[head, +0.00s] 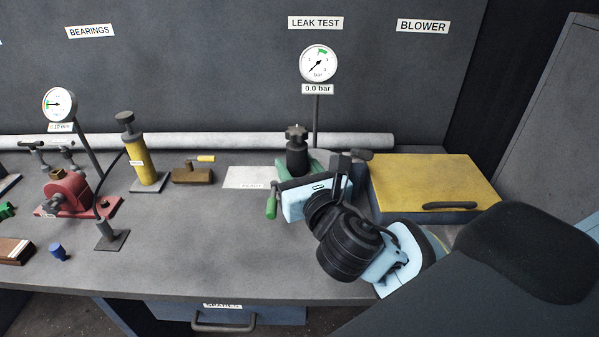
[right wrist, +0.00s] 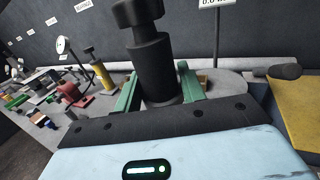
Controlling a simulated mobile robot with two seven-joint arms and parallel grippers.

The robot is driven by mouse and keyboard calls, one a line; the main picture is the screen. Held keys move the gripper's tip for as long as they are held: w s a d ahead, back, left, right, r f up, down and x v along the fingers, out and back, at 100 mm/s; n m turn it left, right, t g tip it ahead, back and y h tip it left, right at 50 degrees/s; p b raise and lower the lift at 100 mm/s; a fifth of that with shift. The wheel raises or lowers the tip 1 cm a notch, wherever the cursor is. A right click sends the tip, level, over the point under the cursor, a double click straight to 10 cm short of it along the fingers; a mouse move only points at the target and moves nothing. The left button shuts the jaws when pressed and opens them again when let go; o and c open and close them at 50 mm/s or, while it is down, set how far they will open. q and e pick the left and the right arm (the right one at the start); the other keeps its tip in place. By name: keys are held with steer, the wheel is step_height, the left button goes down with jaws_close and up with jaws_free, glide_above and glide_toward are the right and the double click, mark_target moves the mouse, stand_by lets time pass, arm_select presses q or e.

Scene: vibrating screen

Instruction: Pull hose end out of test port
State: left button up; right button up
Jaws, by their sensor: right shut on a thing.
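A black cylindrical fitting with a knob on top (head: 297,155) stands upright below the leak test gauge (head: 319,63), which reads 0.0 bar. It also shows large in the right wrist view (right wrist: 152,65). My right gripper (head: 301,163) comes in from the right with its green fingers on either side of the fitting's lower body, shut on it. The fitting's lower end is hidden by the gripper. I cannot make out a separate hose or the test port opening. My left gripper is not in view.
A yellow-topped box (head: 430,180) with a dark handle stands right of the gripper. A yellow cylinder (head: 138,160), a brown block (head: 191,175) and a red machine (head: 68,196) stand to the left. The front middle of the grey bench (head: 190,250) is clear.

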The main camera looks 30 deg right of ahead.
mark_target(301, 156)
steer(key=shift+r, duration=0.25)
steer(key=shift+r, duration=0.15)
steer(key=shift+r, duration=1.4)
